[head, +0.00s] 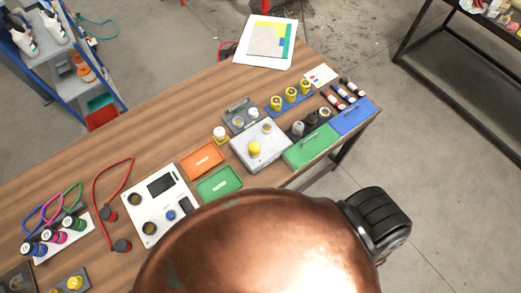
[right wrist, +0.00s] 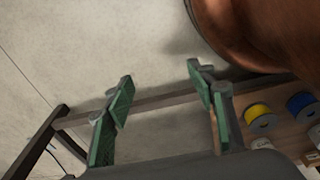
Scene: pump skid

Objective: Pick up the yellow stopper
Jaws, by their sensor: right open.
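A small yellow round knob, perhaps the yellow stopper (head: 254,148), sits on top of a light grey box (head: 262,158) in the head view. Another yellow round piece (head: 75,283) is on a grey block at the lower left. I cannot tell for sure which is the stopper. My right gripper (right wrist: 163,85) is open and empty in the right wrist view, its green-padded fingers apart over the floor and a dark table frame. It is hidden in the head view. My left gripper is in neither view.
A large copper-coloured rounded shape (head: 260,245) blocks the front of the head view. The wooden table (head: 150,125) carries orange (head: 203,160), green (head: 312,147) and blue (head: 353,118) trays and several yellow cylinders (head: 291,95). Yellow (right wrist: 260,118) and blue rings lie right in the wrist view.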

